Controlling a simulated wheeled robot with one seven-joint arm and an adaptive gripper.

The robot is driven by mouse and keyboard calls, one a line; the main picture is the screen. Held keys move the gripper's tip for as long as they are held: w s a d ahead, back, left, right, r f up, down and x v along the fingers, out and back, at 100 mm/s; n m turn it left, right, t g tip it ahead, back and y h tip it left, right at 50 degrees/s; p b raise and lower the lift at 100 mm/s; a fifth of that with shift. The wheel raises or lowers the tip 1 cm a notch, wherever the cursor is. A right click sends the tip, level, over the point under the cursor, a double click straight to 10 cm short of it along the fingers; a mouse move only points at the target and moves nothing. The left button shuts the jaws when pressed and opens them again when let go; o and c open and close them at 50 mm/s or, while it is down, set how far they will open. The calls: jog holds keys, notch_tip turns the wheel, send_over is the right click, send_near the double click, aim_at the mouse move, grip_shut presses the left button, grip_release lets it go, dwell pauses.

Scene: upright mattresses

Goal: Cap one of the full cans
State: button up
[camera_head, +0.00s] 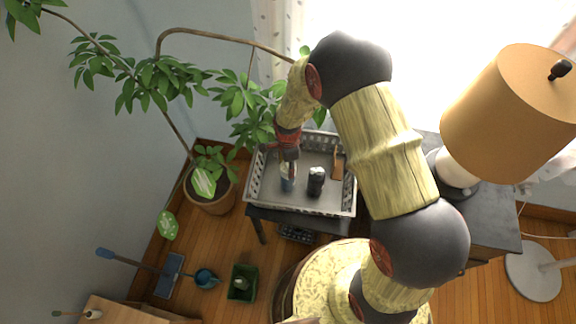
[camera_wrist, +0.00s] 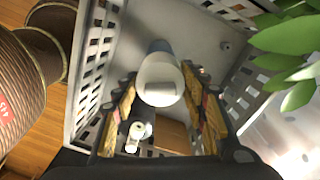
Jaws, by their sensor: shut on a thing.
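My gripper (camera_head: 289,163) points down into a grey lattice-sided tray. In the wrist view its two fingers (camera_wrist: 160,82) stand on either side of a rounded white cap (camera_wrist: 158,85) and are shut on it. A blue can (camera_wrist: 160,46) shows just beyond the cap; in the head view the blue-grey can (camera_head: 287,184) stands right below my gripper. I cannot tell whether the cap is seated on it. A dark can (camera_head: 315,184) with a paler top stands to its right, apart from it. A small white-topped thing (camera_wrist: 138,131) shows low between the fingers.
The tray (camera_head: 298,207) has raised walls and stands on a dark table. A brown wooden thing (camera_head: 337,166) lies at its right side. Plant leaves (camera_wrist: 290,45) hang close on the right in the wrist view. A lamp (camera_head: 510,110) stands to the right.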

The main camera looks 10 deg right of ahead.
jog(key=shift+f, duration=0.3)
dwell(0.5)
jog(key=o, duration=0.8)
jog(key=shift+r, duration=0.2)
jog(key=shift+r+p, duration=2.3)
jog(key=shift+r, duration=1.05)
jog(key=shift+c, duration=0.3)
